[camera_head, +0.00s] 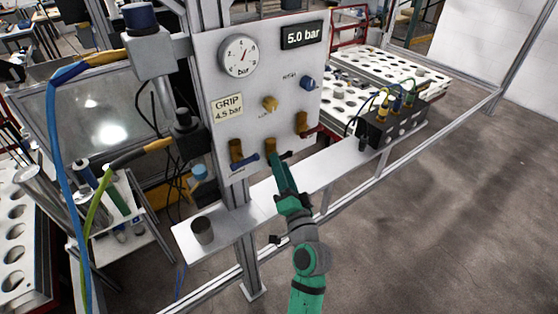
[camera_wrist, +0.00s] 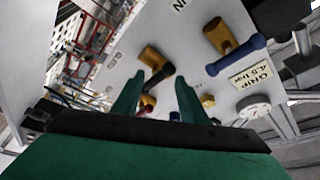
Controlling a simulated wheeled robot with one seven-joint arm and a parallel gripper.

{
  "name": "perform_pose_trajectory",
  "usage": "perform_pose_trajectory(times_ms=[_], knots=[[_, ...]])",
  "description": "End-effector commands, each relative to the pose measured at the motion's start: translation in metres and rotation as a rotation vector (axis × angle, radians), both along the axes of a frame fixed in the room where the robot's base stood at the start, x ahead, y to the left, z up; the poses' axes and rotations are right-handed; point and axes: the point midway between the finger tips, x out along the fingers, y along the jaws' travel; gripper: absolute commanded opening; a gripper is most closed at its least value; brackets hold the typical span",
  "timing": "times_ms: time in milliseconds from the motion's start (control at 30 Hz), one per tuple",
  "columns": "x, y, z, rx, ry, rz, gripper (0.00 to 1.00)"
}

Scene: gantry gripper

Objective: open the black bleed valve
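The black bleed valve is the middle one of the lower valves on the grey panel (camera_head: 208,87), with a brass body (camera_head: 271,147) and a short dark lever (camera_head: 287,155). My green gripper (camera_head: 278,162) is just below and in front of it, partly covering it. In the wrist view the brass body (camera_wrist: 151,57) and dark lever (camera_wrist: 161,76) appear ahead of my gripper (camera_wrist: 160,82). The fingers stand apart, with the lever end between or just beyond the tips. I cannot tell whether they touch it.
A blue-handled valve (camera_head: 245,160) is close on the left, a red-handled valve (camera_head: 303,124) on the right. A shelf (camera_head: 315,172) below holds a dark cup (camera_head: 202,230) and a black cable box (camera_head: 395,122).

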Motion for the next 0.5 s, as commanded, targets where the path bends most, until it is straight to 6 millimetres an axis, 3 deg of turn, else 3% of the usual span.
perform_pose_trajectory(times_ms=[200, 500], knots=[[0.019, 0.006, 0.005, 0.0, -0.001, 0.0, 0.39], [0.024, 0.004, 0.005, 0.0, 0.0, -0.005, 0.39]])
